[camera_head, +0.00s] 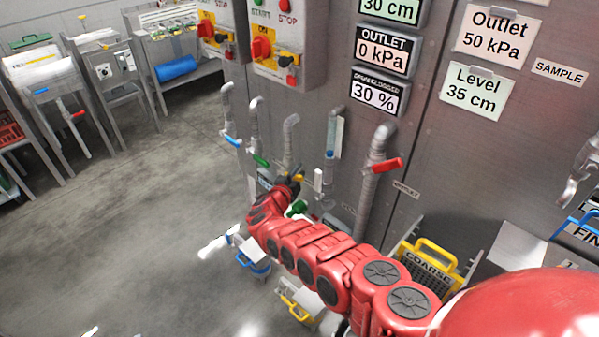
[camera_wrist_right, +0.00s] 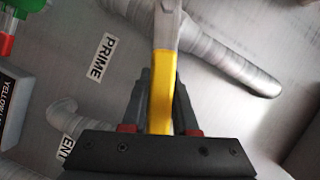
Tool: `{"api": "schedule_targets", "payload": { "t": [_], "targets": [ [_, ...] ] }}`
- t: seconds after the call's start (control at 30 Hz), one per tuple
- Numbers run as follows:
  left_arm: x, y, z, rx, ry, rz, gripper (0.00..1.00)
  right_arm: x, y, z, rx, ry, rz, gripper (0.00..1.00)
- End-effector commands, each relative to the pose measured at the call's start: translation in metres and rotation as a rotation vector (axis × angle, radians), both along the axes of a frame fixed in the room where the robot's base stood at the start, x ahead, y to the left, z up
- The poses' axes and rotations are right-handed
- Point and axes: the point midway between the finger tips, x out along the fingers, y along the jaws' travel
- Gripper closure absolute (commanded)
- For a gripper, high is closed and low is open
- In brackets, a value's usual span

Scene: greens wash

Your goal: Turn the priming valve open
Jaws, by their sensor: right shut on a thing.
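The priming valve's yellow handle (camera_wrist_right: 161,85) runs up the middle of the right wrist view, beside a PRIME label (camera_wrist_right: 103,57) on the metal panel. My right gripper (camera_wrist_right: 161,105) is shut on this handle, with a dark finger on each side of it. In the head view the right gripper (camera_head: 291,181) is at the panel, below a grey bent pipe (camera_head: 290,131). Only a small bit of the yellow handle (camera_head: 299,177) shows there. The valve body is mostly hidden by the gripper. My left gripper is not in view.
Pipes with a blue handle (camera_head: 232,141), a green handle (camera_head: 261,160) and a red handle (camera_head: 387,165) stand close around the right gripper. Control boxes (camera_head: 288,45) and readout signs hang above. A COARSE basket (camera_head: 428,262) is at lower right. Open floor lies left.

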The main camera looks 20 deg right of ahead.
Motion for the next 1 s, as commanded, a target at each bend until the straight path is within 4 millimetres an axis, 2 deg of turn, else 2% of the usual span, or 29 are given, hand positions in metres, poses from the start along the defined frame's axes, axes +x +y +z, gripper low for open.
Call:
{"api": "schedule_targets", "payload": {
  "t": [0.1, 0.4, 0.93, 0.97, 1.0],
  "targets": [
    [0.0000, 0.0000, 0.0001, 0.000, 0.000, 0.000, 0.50, 0.0040, 0.0027, 0.0078, -0.032, 0.064, 0.003, 1.00],
    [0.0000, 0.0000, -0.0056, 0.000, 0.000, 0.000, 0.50, 0.0072, 0.0031, 0.0136, -0.079, 0.177, 0.000, 1.00],
    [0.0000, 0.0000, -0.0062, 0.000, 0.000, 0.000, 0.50, 0.0073, 0.0029, 0.0136, -0.088, 0.206, 0.000, 1.00],
    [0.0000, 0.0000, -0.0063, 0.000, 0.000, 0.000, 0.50, 0.0073, 0.0029, 0.0137, -0.088, 0.206, 0.000, 0.69],
    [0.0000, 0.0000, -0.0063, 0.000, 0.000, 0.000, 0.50, 0.0073, 0.0029, 0.0136, -0.088, 0.206, 0.000, 0.62]
  ]
}}
